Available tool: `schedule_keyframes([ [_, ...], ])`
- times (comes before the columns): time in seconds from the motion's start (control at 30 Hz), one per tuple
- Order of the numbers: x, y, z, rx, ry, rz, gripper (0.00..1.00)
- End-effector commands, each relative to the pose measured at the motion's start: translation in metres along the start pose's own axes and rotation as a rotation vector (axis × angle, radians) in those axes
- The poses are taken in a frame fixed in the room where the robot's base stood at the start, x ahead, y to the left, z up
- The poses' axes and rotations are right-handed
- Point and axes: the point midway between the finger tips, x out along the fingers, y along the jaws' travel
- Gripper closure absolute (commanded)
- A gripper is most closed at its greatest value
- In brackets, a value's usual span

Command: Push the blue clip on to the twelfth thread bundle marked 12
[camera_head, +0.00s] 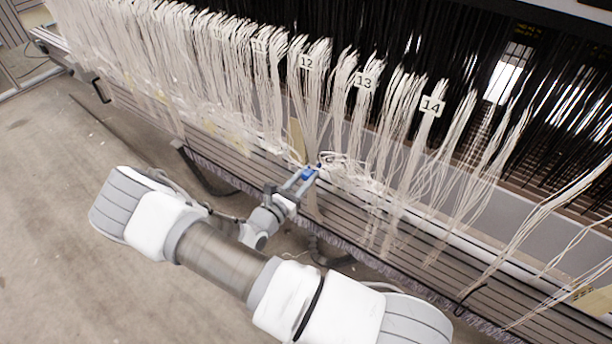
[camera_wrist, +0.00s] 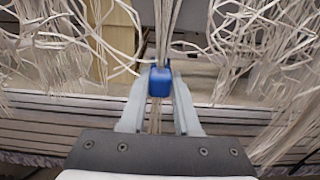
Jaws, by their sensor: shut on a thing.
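My gripper (camera_head: 298,183) is shut on the blue clip (camera_head: 309,174), low on the white threads in front of the loom. In the wrist view the blue clip (camera_wrist: 160,81) sits between the two grey fingertips (camera_wrist: 159,97). A narrow thread bundle (camera_wrist: 166,35) runs down to the clip from above, and strands show below it between the fingers. Whether the clip is around the bundle or only against it I cannot tell. The tag marked 12 (camera_head: 306,62) hangs higher up, on the bundle (camera_head: 312,105) above the clip.
Tags 13 (camera_head: 365,80) and 14 (camera_head: 432,105) mark bundles to the right, with another tag (camera_head: 260,46) to the left. Loose tangled threads (camera_head: 345,165) lie right of the clip. A ribbed beam (camera_head: 400,260) runs along the loom's front. Open floor (camera_head: 50,220) lies to the left.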

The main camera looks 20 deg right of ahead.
Motion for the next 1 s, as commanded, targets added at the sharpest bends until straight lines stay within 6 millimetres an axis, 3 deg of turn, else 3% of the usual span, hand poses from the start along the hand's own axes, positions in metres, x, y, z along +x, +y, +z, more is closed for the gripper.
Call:
schedule_keyframes([
  [0.87,0.0022,0.0001,0.0002,0.001,-0.001,0.0,1.0],
  [0.9,0.0022,0.0001,0.0002,0.001,-0.001,0.0,0.66],
  [1.0,0.0021,0.0001,0.0002,0.001,0.0,0.0,0.48],
])
